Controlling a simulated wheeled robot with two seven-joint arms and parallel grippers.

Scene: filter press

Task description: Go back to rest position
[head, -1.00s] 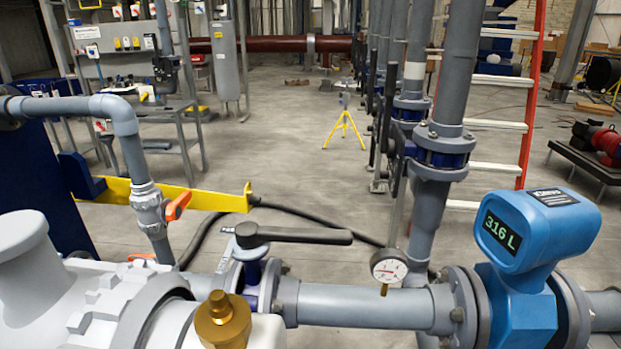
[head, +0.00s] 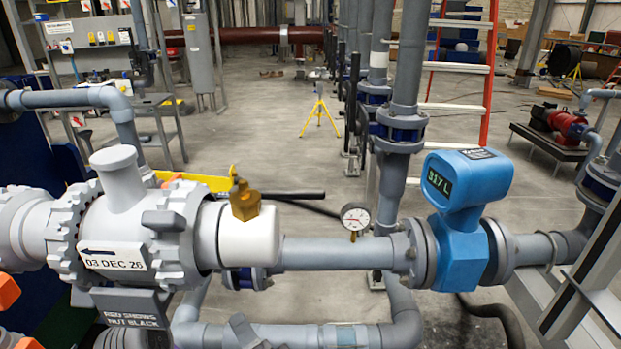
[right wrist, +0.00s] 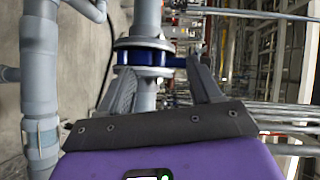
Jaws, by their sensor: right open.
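My right gripper (right wrist: 160,70) shows in the right wrist view, its two grey fingers spread apart with nothing held between them. Behind the gap is a grey pipe with a blue flange (right wrist: 146,57), and I cannot tell how far off it is. My left gripper is not seen in either view.
A grey pipe (head: 330,252) crosses in front with a gauge (head: 355,216), a blue flow meter (head: 462,185) reading 317 L and a white filter housing (head: 120,215). A ladder (head: 455,68) and yellow tripod (head: 319,110) stand beyond. Open floor lies behind the pipe.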

